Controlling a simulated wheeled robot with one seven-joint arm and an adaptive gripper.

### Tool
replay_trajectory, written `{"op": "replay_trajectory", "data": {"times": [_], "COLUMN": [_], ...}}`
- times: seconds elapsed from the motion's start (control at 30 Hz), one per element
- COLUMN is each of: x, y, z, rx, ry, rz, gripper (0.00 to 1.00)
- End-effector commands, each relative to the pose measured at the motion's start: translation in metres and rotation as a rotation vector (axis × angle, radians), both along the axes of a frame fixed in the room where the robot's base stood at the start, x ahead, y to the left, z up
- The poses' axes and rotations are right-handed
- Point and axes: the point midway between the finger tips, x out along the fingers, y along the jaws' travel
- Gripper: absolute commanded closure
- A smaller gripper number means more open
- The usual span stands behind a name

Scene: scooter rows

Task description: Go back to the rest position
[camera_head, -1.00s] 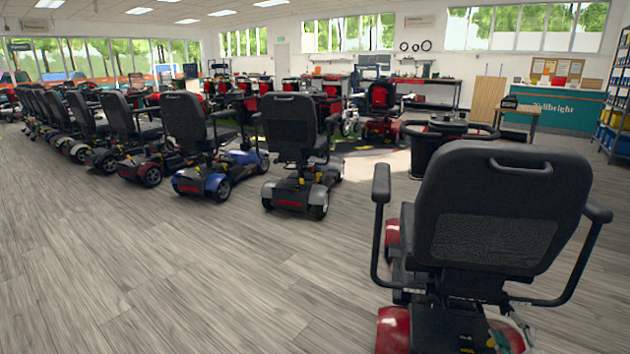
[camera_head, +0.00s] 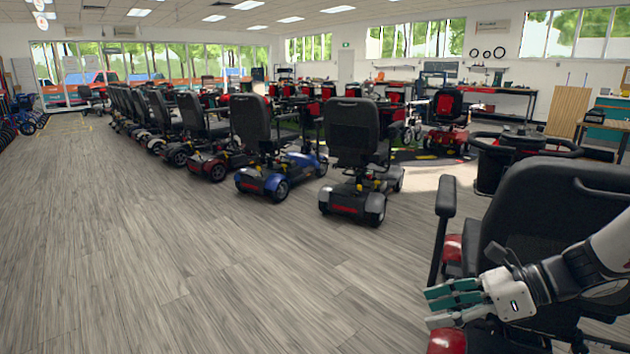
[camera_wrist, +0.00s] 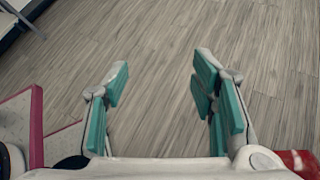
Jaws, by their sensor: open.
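My gripper (camera_head: 452,305) is at the lower right of the head view, in front of a red scooter's black seat (camera_head: 545,225). Its teal-padded fingers point left. In the wrist view my gripper (camera_wrist: 158,90) is open, its two fingers well apart. Only bare grey floor (camera_wrist: 160,120) shows between them, and it holds nothing. My white and black forearm comes in from the right edge of the head view and hides part of the red scooter.
A row of scooters runs back to the left; the nearest are a dark one (camera_head: 354,150) and a blue one (camera_head: 265,140). The grey wood floor (camera_head: 150,260) at the left is clear. A red part (camera_wrist: 300,162) shows at the wrist view's lower right.

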Motion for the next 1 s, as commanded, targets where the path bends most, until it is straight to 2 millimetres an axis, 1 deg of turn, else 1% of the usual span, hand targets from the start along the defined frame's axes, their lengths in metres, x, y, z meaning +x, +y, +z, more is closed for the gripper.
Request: {"op": "replay_trajectory", "data": {"times": [0.03, 0.1, 0.17, 0.2, 0.27, 0.4, 0.57, 0.73, 0.83, 1.0], "x": [-0.013, -0.032, -0.050, -0.062, -0.080, -0.124, -0.173, -0.221, -0.244, -0.270], "y": [0.015, 0.031, 0.043, 0.050, 0.059, 0.073, 0.079, 0.073, 0.066, 0.053], "z": [0.010, 0.019, 0.027, 0.032, 0.039, 0.054, 0.068, 0.078, 0.082, 0.084], "rx": [-0.066, -0.148, -0.216, -0.259, -0.322, -0.455, -0.593, -0.722, -0.782, -0.857], "ry": [-0.040, -0.096, -0.144, -0.176, -0.224, -0.335, -0.464, -0.598, -0.666, -0.752], "rz": [0.090, 0.217, 0.325, 0.397, 0.504, 0.753, 1.029, 1.312, 1.452, 1.633], "gripper": [0.48, 0.48, 0.48, 0.48, 0.48, 0.48, 0.48, 0.48, 0.48, 0.48]}}
